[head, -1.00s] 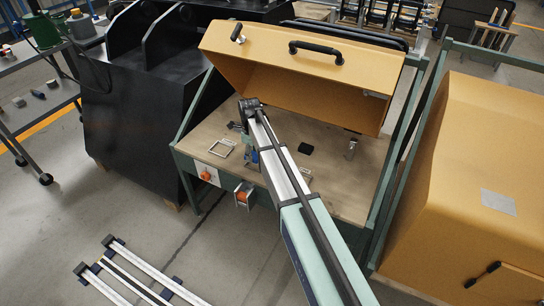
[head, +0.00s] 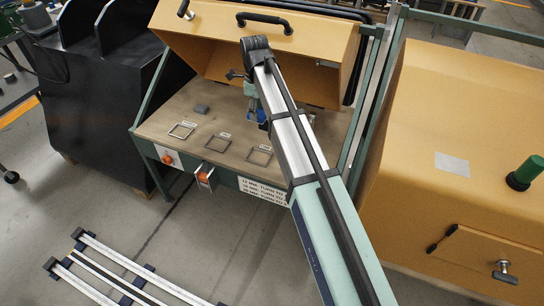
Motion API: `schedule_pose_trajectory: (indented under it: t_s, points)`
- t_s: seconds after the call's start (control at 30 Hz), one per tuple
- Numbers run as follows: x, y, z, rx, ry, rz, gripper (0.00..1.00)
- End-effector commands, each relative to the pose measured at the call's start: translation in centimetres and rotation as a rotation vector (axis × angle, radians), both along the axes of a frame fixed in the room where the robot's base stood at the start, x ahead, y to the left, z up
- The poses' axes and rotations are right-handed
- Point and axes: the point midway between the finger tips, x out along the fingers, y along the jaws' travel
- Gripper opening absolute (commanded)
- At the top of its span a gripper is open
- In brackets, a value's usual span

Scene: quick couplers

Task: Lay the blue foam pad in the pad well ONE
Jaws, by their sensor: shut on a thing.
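My gripper (head: 256,120) is low over the right part of the wooden bench, under the raised yellow hood, partly hidden by my arm. A small blue piece (head: 262,115) shows at its jaws, and they look shut on it; this appears to be the blue foam pad. Its outline is too small to make out, and I cannot tell whether it touches the bench. Three square metal frames lie along the front of the bench: left (head: 182,130), middle (head: 217,143) and right (head: 259,156). Each has a small white label, too small to read. The gripper is behind the right frame.
A grey block (head: 202,108) lies behind the left frame. The yellow hood (head: 200,47) hangs over the back of the bench (head: 165,118). Green posts stand at both sides. A box with an orange top (head: 204,176) sticks out at the front edge.

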Motion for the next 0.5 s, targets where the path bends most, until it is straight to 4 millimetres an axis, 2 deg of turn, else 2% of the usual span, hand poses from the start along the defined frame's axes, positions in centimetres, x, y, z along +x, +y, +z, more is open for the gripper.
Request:
schedule_pose_trajectory:
  t_s: [0.17,0.5]
  points:
    - [-0.3,-0.1,-3.3,-0.001,0.003,0.002,0.23]
    - [-0.3,-0.1,-11.5,-0.001,0.004,0.002,0.23]
